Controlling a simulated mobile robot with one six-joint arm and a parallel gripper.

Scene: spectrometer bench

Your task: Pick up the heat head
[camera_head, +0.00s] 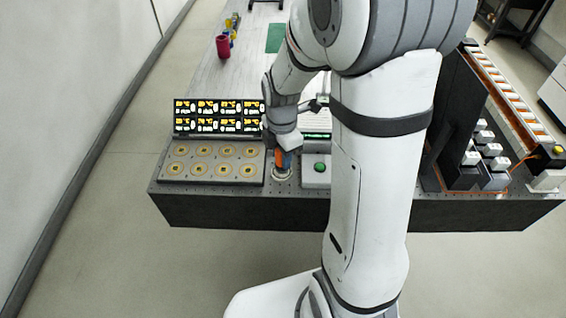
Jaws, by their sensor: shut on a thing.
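The heat head (286,160), as far as I can tell, is the small upright orange and blue piece near the front edge of the bench. It stands at or just above a round pale socket (282,175); I cannot tell whether it touches it. My gripper (280,150) points down from above and is shut on its upper part. The fingers and the top of the piece are mostly hidden by my wrist.
Left is a plate of round pads (213,178) with a display panel (200,118) behind. Just right is a box with a green button (320,168). Further right stand a dark upright panel (450,125) and white blocks (490,150). A red cup (223,46) is far back.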

